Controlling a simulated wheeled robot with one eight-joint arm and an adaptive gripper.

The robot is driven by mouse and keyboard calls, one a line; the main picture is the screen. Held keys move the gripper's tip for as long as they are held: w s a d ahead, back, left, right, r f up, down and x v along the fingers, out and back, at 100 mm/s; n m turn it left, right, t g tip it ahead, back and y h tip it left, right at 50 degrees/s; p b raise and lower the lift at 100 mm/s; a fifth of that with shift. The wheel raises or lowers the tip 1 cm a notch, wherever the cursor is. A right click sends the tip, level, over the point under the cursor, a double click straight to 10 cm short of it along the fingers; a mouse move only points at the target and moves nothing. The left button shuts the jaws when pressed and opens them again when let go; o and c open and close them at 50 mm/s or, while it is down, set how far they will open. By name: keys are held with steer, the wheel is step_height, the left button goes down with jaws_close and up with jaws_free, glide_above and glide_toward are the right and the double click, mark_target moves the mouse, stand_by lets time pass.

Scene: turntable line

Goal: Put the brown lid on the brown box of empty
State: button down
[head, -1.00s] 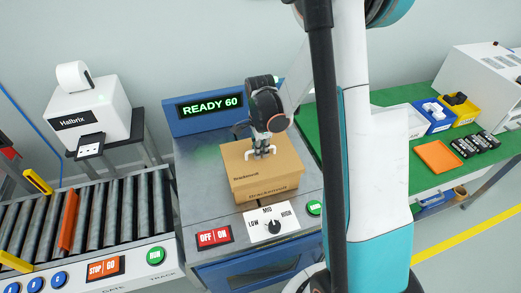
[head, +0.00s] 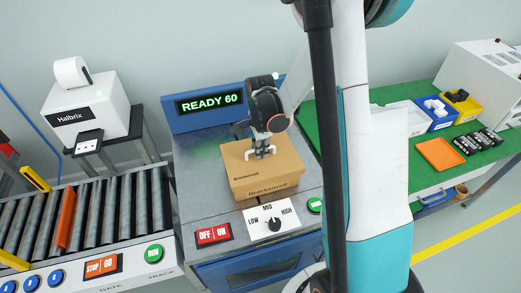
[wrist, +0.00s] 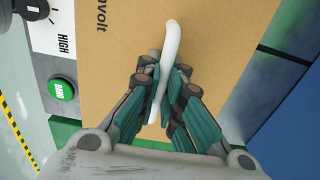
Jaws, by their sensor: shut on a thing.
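The brown lid (head: 283,160) is a flat cardboard top with dark lettering and a white handle. It lies over the brown box (head: 266,187) on the grey machine top and looks level with it. Whether it is fully seated all round cannot be told. My gripper (head: 262,152) points down above the lid, shut on its white handle. In the wrist view, my gripper's fingers (wrist: 160,100) pinch the white handle (wrist: 167,65), with the brown lid (wrist: 110,70) filling the middle. The box's inside is hidden.
The machine has a READY 60 display (head: 209,103), an OFF/ON switch (head: 213,234) and a LOW/MID/HIGH dial (head: 273,222). A roller conveyor (head: 95,215) is at left. A green bench (head: 400,150) at right holds bins and an orange tray (head: 440,154).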

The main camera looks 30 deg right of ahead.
steer(key=shift+f+b, duration=0.45)
steer(key=shift+f, duration=0.1)
stand_by(0.4)
steer(key=c, duration=1.7)
jaws_free()
steer(key=shift+o, duration=0.2)
